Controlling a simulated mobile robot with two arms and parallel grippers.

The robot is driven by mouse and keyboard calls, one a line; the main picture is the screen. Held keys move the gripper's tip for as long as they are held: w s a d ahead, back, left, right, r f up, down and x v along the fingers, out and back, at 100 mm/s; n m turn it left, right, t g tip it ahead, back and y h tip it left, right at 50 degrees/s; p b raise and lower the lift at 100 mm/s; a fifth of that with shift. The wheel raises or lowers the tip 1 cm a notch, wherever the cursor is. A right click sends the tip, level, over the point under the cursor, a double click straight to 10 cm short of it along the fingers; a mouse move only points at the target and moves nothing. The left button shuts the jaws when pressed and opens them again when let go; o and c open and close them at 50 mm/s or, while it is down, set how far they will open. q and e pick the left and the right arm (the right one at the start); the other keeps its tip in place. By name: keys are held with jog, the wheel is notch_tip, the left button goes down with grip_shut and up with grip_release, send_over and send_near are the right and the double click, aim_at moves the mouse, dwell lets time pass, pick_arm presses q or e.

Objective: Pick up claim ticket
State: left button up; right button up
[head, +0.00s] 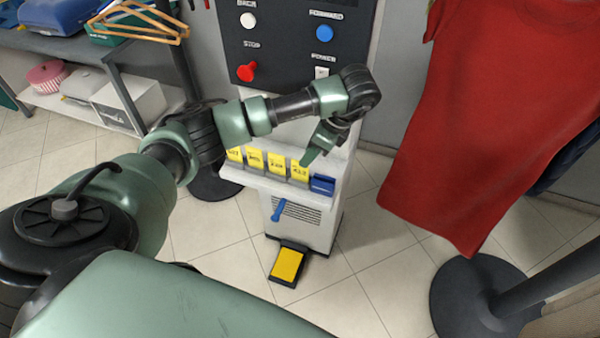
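Several yellow claim tickets stand in a row of grey slots on the front ledge (248,181) of a white machine. The rightmost ticket (299,171) is nearest my gripper; another ticket (276,163) is to its left. The printing is too small to read surely. My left gripper (312,155) points down just above and beside the rightmost ticket. Its green fingertips overlap in this view, so its opening does not show. I cannot tell whether it touches the ticket. My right gripper is out of view.
A blue block (322,185) sits at the ledge's right end. The control panel (290,32) has a red stop knob (246,71). A blue lever (281,210) and yellow pedal (287,264) are below. A red garment (495,110) hangs at right, near a dark round base (458,297).

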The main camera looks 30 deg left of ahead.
aim_at(300, 173)
pick_arm(q)
jog(key=x, duration=0.6)
jog(key=shift+w+a+f, duration=0.1)
jog(key=shift+a, duration=0.25)
grip_shut()
